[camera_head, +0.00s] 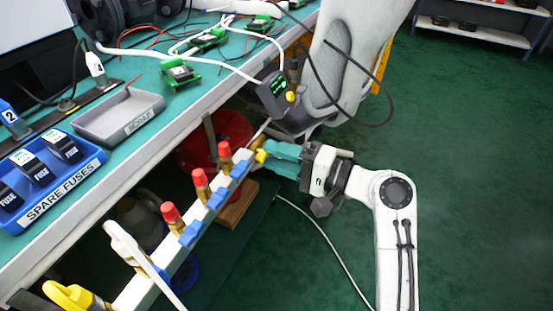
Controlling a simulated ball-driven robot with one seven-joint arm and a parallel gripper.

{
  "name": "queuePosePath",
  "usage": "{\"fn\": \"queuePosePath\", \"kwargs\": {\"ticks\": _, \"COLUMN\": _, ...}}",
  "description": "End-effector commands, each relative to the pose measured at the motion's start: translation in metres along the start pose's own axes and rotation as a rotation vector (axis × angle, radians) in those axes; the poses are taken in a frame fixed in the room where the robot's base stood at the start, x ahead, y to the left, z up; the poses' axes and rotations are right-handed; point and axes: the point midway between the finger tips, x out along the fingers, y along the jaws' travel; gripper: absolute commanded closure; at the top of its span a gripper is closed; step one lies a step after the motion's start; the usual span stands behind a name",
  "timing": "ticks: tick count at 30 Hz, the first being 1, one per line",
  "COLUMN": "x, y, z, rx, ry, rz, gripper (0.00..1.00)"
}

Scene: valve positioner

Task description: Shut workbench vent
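A white manifold bar (207,217) runs diagonally along the front of the workbench, below its top. It carries several brass valves with red caps (200,178) and blue parts beside them. A small yellow fitting (261,155) sits at the bar's far end. A larger yellow handle (72,296) is at the near end, lower left. My gripper (274,158), with teal fingers, is at the far end, right against the yellow fitting. The fingers overlap in this view, so their opening and any grip are hidden. I cannot tell which fitting is the vent.
The green workbench (140,75) holds a grey scrap tray (120,117), a blue spare fuses box (75,192) and circuit boards. A white cable (325,240) lies on the open green floor at right.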

Motion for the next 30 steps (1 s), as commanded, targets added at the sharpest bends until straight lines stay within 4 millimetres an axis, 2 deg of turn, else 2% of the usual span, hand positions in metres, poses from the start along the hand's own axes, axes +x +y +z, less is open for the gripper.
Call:
{"fn": "queuePosePath", "kwargs": {"ticks": 11, "x": 0.0057, "y": 0.0001, "z": 0.0002, "rx": 0.0, "ry": 0.0, "rz": 0.001, "gripper": 0.64}}
{"fn": "queuePosePath", "kwargs": {"ticks": 22, "x": 0.0053, "y": 0.0002, "z": 0.0002, "rx": 0.0, "ry": 0.0, "rz": 0.001, "gripper": 0.99}}
{"fn": "queuePosePath", "kwargs": {"ticks": 30, "x": 0.0052, "y": 0.0005, "z": 0.0003, "rx": 0.0, "ry": 0.0, "rz": 0.002, "gripper": 1.0}}
